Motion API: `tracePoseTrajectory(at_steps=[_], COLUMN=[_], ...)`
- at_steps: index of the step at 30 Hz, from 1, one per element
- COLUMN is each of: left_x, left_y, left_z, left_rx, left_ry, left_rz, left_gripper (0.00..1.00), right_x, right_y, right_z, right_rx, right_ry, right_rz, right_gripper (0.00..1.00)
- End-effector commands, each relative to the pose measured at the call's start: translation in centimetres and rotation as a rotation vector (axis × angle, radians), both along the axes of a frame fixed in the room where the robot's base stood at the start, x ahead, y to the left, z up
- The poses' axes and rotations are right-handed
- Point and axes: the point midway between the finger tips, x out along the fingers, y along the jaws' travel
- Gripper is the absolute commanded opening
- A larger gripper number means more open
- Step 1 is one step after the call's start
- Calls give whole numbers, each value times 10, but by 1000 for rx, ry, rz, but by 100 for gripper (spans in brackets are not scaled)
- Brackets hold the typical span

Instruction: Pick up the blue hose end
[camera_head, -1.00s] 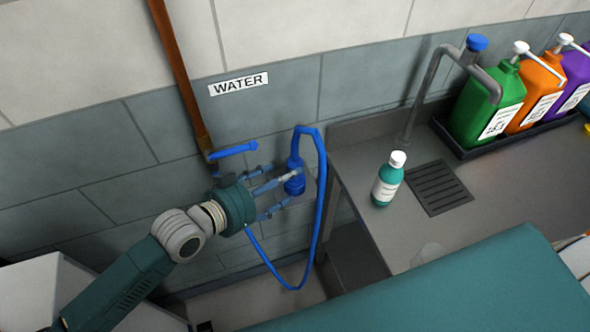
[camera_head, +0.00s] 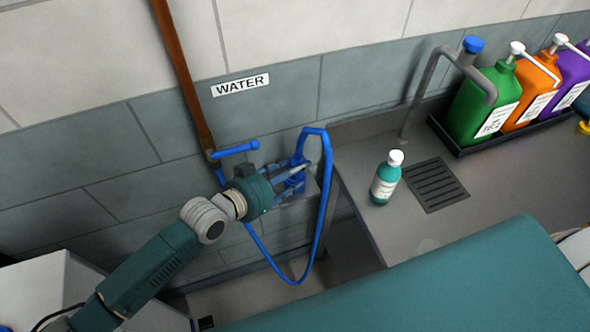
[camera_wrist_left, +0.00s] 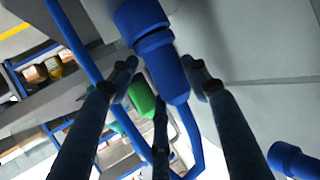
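The blue hose end (camera_head: 297,171) stands at the wall below the WATER label, with the blue hose (camera_head: 323,220) looping up from it and down to the right. My left gripper (camera_head: 298,177) is at the hose end, its fingers reaching around it. In the left wrist view the thick blue hose end (camera_wrist_left: 158,50) lies between the spread fingers of my left gripper (camera_wrist_left: 165,85). The fingers look open, with gaps visible beside the hose end. My right gripper is not in view.
A blue valve handle (camera_head: 236,150) on a brown pipe (camera_head: 183,75) is just above my left wrist. A metal counter (camera_head: 365,215) to the right holds a teal bottle (camera_head: 384,180) and a drain grate (camera_head: 436,185). Coloured jugs (camera_head: 484,103) stand behind. A teal padded surface (camera_head: 420,290) fills the front.

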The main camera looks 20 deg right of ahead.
Motion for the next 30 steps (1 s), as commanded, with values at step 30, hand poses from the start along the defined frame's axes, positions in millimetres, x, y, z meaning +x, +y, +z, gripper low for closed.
tracePoseTrajectory(at_steps=[30], left_x=[3], left_y=[1], left_z=[95], left_rx=[-4], left_ry=[-12], left_rz=[2], left_gripper=[13], right_x=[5], right_y=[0], right_z=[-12], right_rx=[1], right_ry=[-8], right_rz=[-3], right_gripper=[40])
